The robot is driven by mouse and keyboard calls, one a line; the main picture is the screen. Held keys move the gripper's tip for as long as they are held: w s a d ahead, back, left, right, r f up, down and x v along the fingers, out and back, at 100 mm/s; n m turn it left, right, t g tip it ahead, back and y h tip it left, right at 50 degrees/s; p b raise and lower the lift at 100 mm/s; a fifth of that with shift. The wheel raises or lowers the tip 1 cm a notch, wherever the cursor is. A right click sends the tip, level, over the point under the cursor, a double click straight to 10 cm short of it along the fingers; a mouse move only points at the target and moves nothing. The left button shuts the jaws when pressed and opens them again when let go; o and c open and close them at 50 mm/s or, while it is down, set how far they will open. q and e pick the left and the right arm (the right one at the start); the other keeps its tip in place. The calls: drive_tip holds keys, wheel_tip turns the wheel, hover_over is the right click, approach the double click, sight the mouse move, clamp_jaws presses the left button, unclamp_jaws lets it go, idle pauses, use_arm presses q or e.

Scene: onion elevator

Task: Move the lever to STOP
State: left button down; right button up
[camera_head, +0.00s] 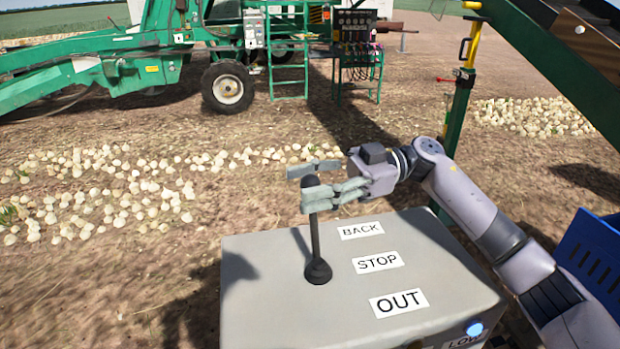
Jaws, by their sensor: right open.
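A grey control box (255,300) stands in front of me. A black lever (316,240) with a dark knob rises from the left part of its top and leans slightly toward the BACK side. White labels read BACK (361,230), STOP (378,262) and OUT (398,302), from far to near, right of the lever. My right gripper (312,182) comes from the right with its fingers at the lever's upper end, open around or beside the knob. I cannot tell whether the fingers touch it. My left gripper is not in view.
A blue crate (592,255) stands at the right edge. A green machine post (458,115) rises behind my right arm. Onions (130,180) lie on the soil beyond the box. A green wheeled machine (150,65) stands farther back. The ground left of the box is mostly clear.

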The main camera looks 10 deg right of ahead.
drive_tip(key=shift+c, duration=0.4)
clamp_jaws()
drive_tip(key=shift+s+d, duration=0.1)
idle(0.3)
